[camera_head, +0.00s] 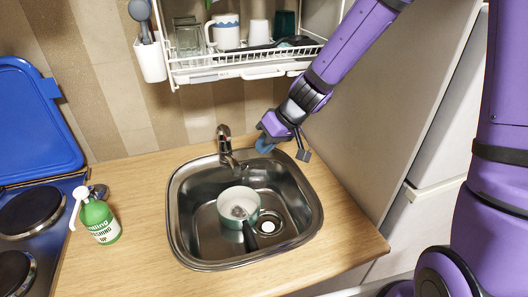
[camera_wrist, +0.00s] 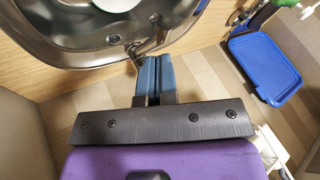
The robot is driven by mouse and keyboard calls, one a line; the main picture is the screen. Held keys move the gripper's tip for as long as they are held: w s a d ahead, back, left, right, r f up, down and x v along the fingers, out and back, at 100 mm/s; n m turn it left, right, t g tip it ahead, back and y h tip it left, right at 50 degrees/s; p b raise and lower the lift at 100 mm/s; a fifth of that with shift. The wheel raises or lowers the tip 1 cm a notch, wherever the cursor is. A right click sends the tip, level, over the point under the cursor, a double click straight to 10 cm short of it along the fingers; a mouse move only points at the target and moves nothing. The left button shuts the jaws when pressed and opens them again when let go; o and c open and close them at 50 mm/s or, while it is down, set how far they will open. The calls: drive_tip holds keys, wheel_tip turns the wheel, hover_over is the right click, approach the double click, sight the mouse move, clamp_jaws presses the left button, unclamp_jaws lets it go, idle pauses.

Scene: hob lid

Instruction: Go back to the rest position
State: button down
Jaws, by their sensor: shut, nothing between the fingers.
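My gripper (camera_head: 266,143) is above the counter at the back right corner of the sink, near the wall. In the wrist view, its two blue fingers (camera_wrist: 147,72) are together with nothing between them. The steel sink (camera_head: 180,213) is set in the wooden counter and also shows in the wrist view (camera_wrist: 70,45). My arm reaches down from the upper right, in front of the wall and beside the dish rack.
A pan (camera_head: 238,204) stands in the sink below the tap (camera_head: 225,145). A dish rack (camera_head: 240,70) hangs above. The fridge (camera_head: 440,150) is at right.

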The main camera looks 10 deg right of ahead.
drive_tip(key=s+d+r+m+t+h, duration=0.1)
drive_tip(key=s+d+r+h, duration=0.1)
drive_tip(key=s+d+r, duration=0.4)
drive_tip(key=s+d+r+h, duration=0.1)
drive_tip(key=s+d+r, duration=0.15)
drive_tip(key=r, duration=0.55)
drive_tip(key=s+d+r+m+t+h, duration=0.1)
drive_tip(key=s+d+r+m, duration=0.1)
drive_tip(key=s+d+r, duration=0.2)
drive_tip(key=s+d+r+m+t+h, duration=0.1)
drive_tip(key=s+d+r+m+h, duration=0.1)
drive_tip(key=s+d, duration=0.5)
drive_tip(key=s+r, duration=0.1)
drive_tip(key=s, duration=0.3)
drive_tip(key=shift+r+m+h, duration=0.3)
drive_tip(key=shift+r, duration=0.05)
